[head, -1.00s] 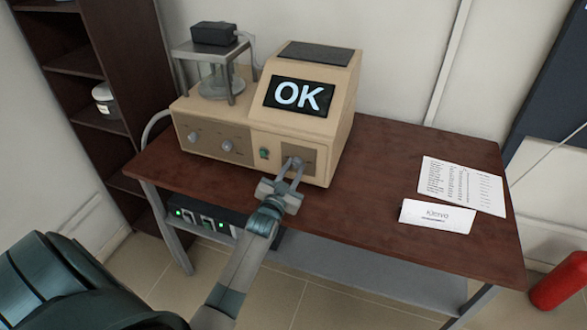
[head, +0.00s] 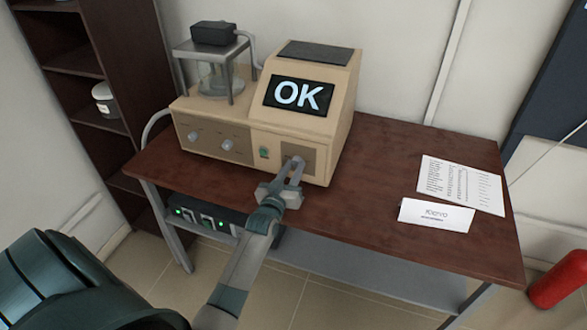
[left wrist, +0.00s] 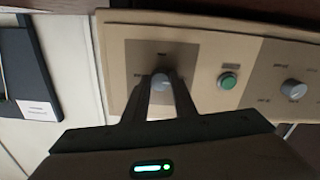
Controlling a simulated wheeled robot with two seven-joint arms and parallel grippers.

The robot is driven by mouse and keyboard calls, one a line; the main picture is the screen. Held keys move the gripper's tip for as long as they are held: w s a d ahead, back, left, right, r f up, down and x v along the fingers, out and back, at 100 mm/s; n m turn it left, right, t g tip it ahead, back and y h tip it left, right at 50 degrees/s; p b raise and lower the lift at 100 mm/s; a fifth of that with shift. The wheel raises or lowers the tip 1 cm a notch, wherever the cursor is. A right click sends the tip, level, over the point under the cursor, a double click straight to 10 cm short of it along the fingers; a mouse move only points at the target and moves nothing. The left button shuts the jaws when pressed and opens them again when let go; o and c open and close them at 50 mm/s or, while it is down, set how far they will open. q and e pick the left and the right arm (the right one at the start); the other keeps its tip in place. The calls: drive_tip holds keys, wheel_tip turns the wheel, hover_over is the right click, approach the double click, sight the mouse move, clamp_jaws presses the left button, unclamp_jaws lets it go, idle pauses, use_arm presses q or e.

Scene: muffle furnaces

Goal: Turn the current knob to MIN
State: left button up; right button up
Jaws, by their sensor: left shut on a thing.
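The beige device (head: 235,172) stands on the brown table, and its display (head: 298,95) reads "OK". A grey knob (left wrist: 160,82) sits on the dark panel at the device's right front; its small labels are too blurred to read. My left gripper (head: 293,167) is at this panel, its fingers shut on the knob from both sides. In the left wrist view the two fingertips (left wrist: 161,84) flank the knob. The knob's pointer direction cannot be made out. My right gripper is not in view.
A green button (head: 264,153) is just left of the gripped knob, and two more knobs (head: 227,145) are further left. A glass vessel (head: 219,78) stands on the device. A white card (head: 436,215) and a printed sheet (head: 461,185) lie on the table's right side.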

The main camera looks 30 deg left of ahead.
use_arm(q)
drive_tip(key=shift+f, duration=0.15)
drive_tip(key=o, duration=1)
drive_tip(key=shift+o, duration=0.2)
drive_tip(key=shift+s, duration=0.1)
drive_tip(key=b+v, duration=0.5)
drive_tip(key=v, duration=1.2)
drive_tip(key=shift+s, duration=0.15)
